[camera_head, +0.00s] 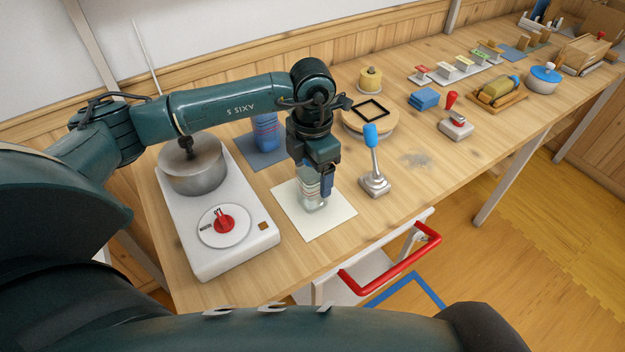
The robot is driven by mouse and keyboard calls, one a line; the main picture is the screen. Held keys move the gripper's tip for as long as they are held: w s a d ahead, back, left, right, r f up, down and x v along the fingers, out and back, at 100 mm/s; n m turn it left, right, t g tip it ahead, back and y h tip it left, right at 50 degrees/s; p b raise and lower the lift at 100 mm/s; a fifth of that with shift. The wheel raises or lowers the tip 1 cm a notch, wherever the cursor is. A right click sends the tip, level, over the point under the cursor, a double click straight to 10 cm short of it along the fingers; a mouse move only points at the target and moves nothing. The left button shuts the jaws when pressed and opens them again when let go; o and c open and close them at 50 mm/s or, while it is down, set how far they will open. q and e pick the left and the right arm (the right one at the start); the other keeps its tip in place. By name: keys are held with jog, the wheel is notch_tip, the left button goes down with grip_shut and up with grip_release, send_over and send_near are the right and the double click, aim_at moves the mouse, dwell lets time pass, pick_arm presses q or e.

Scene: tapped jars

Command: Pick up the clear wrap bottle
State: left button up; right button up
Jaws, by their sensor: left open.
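The clear wrap bottle (313,201) stands upright on a white square sheet (337,222) near the table's front edge. My right gripper is not in view.
A white stove-like unit (257,244) with a metal pot (192,172) and a red knob (223,224) stands to the left. A blue bottle (265,133) on a blue mat (262,158) is behind. A blue-handled lever (373,160) stands close on the right. A red-handled drawer (400,257) is in front.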

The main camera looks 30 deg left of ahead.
pick_arm(q)
jog(key=shift+c, duration=0.5)
jog(key=c, duration=1.2)
